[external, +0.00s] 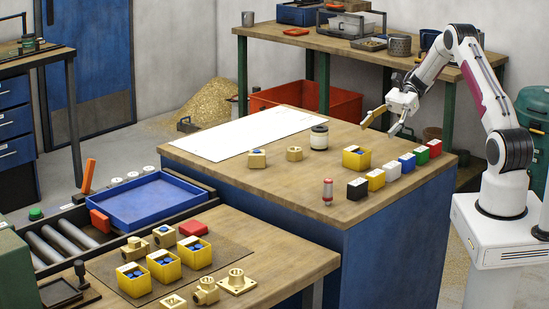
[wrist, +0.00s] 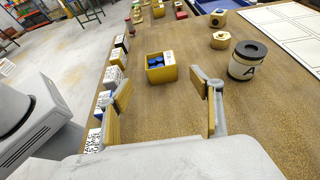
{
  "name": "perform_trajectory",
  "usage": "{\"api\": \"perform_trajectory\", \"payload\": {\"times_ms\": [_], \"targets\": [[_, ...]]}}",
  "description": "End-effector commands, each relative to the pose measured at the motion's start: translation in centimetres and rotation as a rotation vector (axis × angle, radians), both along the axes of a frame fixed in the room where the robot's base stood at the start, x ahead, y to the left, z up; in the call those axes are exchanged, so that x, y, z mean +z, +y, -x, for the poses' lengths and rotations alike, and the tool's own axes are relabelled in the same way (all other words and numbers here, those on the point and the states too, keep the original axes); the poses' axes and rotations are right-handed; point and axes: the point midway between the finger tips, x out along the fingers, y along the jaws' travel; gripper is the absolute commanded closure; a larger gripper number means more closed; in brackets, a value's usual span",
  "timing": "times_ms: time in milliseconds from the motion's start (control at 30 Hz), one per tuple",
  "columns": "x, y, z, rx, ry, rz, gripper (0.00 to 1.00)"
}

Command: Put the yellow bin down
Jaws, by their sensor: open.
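The yellow bin (external: 355,158) stands upright on the wooden table top, with blue pieces inside and a white label on its rim. In the wrist view the yellow bin (wrist: 161,72) lies straight ahead of my gripper (wrist: 161,92), beyond the fingertips. My gripper (external: 385,121) is open and empty above the table's back right part. Its two fingers are spread, and it is apart from the bin.
A row of small coloured blocks (external: 391,170) runs along the table's right edge beside the bin. A dark-lidded jar (external: 319,138), brass parts (external: 294,154) and a white sheet (external: 245,133) lie left of it. A red-topped bottle (external: 328,191) stands near the front edge.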

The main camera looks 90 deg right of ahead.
Motion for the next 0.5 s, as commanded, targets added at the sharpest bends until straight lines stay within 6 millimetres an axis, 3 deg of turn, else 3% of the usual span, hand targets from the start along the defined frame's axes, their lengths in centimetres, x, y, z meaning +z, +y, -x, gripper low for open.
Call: {"api": "perform_trajectory", "payload": {"times_ms": [367,500], "targets": [[0.03,0.02,-0.07,-0.001,0.000,0.001,0.35],[0.47,0.02,-0.99,-0.019,0.008,0.005,0.35]]}}
